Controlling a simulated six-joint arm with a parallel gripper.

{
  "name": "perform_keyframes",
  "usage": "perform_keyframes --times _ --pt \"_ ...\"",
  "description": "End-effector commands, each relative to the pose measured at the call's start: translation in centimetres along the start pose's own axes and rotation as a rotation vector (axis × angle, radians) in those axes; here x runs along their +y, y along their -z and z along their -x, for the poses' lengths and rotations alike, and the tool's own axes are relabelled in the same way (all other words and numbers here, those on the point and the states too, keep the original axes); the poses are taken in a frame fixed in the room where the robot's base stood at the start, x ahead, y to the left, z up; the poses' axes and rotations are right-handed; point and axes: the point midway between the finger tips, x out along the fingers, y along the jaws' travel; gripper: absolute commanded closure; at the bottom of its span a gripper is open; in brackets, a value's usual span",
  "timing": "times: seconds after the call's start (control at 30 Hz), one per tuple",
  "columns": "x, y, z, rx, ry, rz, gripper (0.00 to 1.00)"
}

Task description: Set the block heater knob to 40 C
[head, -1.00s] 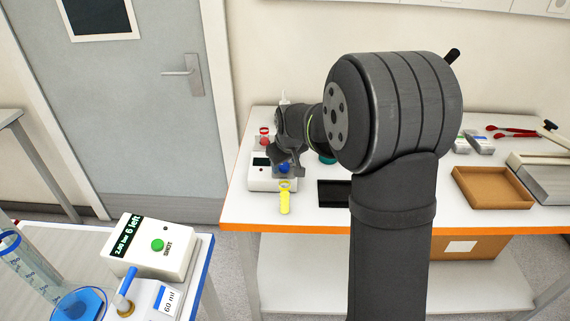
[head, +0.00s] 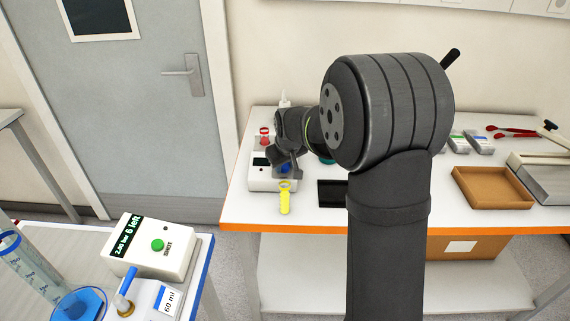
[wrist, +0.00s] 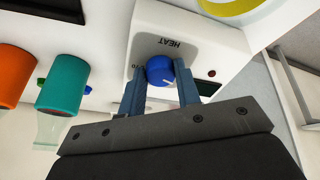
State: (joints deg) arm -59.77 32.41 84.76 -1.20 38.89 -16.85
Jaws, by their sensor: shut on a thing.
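The block heater (head: 262,182) is a white box with a dark display at the left end of the orange-edged bench. In the wrist view its white top (wrist: 207,45) carries the word HEAT. Its blue knob (wrist: 159,69) has a pale pointer line; the scale around it is mostly hidden, so I cannot read the setting. My gripper (wrist: 160,84) is shut on the blue knob, with a finger on each side. In the head view the gripper (head: 284,165) is over the heater and partly covers the knob (head: 286,169).
A yellow tube-like item (head: 285,198) stands in front of the heater, and a red-capped item (head: 264,136) is behind it. A black tray (head: 332,193) lies to the right. Teal (wrist: 62,85) and orange (wrist: 14,75) caps are close on the left in the wrist view.

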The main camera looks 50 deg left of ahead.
Motion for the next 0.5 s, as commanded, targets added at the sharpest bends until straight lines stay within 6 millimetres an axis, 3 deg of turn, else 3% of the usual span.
perform_keyframes --times 0.5 --pt "-0.28 0.05 0.0 0.001 -0.067 -0.377 0.92"
